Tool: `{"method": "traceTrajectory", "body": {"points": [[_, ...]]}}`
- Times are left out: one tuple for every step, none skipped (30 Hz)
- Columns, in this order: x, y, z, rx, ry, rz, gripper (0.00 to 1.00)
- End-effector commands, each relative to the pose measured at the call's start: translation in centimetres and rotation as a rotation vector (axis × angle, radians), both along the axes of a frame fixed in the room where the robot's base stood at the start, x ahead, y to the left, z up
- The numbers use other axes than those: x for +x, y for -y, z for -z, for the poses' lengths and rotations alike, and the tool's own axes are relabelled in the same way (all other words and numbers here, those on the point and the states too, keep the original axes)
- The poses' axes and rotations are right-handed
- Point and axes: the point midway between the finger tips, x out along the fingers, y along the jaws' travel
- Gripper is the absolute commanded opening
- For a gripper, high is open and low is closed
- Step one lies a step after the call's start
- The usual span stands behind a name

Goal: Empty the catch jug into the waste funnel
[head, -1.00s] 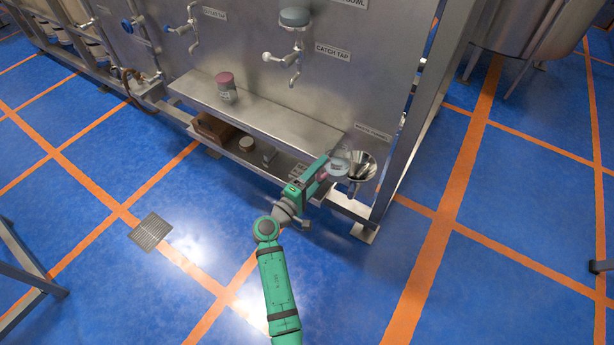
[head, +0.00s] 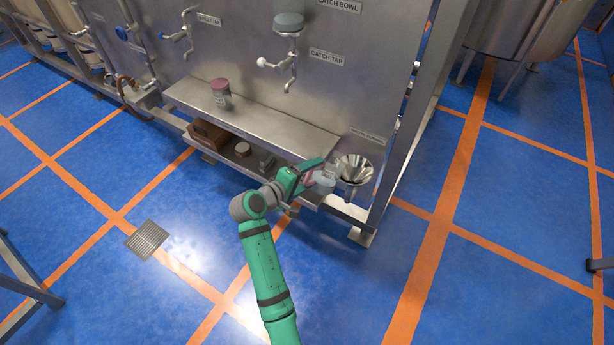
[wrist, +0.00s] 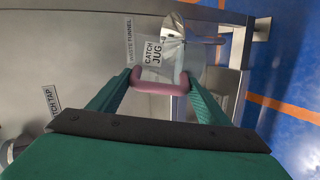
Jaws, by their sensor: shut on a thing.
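The catch jug is a clear vessel (head: 326,182) with a pink handle, just left of the waste funnel. My gripper (head: 312,176) is shut on its handle. In the wrist view, the pink handle (wrist: 160,88) lies between the fingers and the "CATCH JUG" label (wrist: 153,53) faces me. That label runs nearly the same way as the wall lettering, so the jug looks about upright. The waste funnel (head: 353,170) is a steel cone at the bench's right end; it also shows beyond the jug in the wrist view (wrist: 173,27). I cannot tell what is inside the jug.
A steel bench (head: 255,122) runs left of the funnel, with a pink-lidded container (head: 220,93) on it. The catch tap (head: 284,64) is on the panel above. A lower shelf holds a brown box (head: 209,136). A frame post stands right of the funnel. Blue floor in front is open.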

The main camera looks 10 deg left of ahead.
Motion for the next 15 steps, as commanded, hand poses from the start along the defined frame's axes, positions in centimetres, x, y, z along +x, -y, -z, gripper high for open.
{"method": "traceTrajectory", "body": {"points": [[0.3,0.3,0.0,0.03,-0.03,0.003,0.25],[0.4,0.3,0.2,0.049,-0.051,0.003,0.25],[0.7,0.5,-0.1,0.072,-0.076,0.003,0.25],[0.8,0.7,-0.1,0.09,-0.097,0.004,0.25],[1.0,0.8,-0.3,0.108,-0.117,0.002,0.25],[1.3,1.1,-0.3,0.133,-0.145,0.003,0.25],[1.5,1.2,-0.4,0.151,-0.168,0.003,0.25],[1.7,1.4,-0.5,0.169,-0.189,0.003,0.25],[1.9,1.6,-0.6,0.195,-0.221,0.004,0.25],[2.1,1.7,-0.7,0.215,-0.243,0.001,0.25],[2.4,2.0,-0.9,0.234,-0.264,0.003,0.25],[2.8,2.3,-1.2,0.257,-0.294,0.002,0.25],[3.0,2.5,-1.3,0.276,-0.315,0.002,0.25],[3.3,2.7,-1.5,0.293,-0.335,0.003,0.25],[3.6,3.0,-1.7,0.317,-0.363,0.002,0.25]]}}
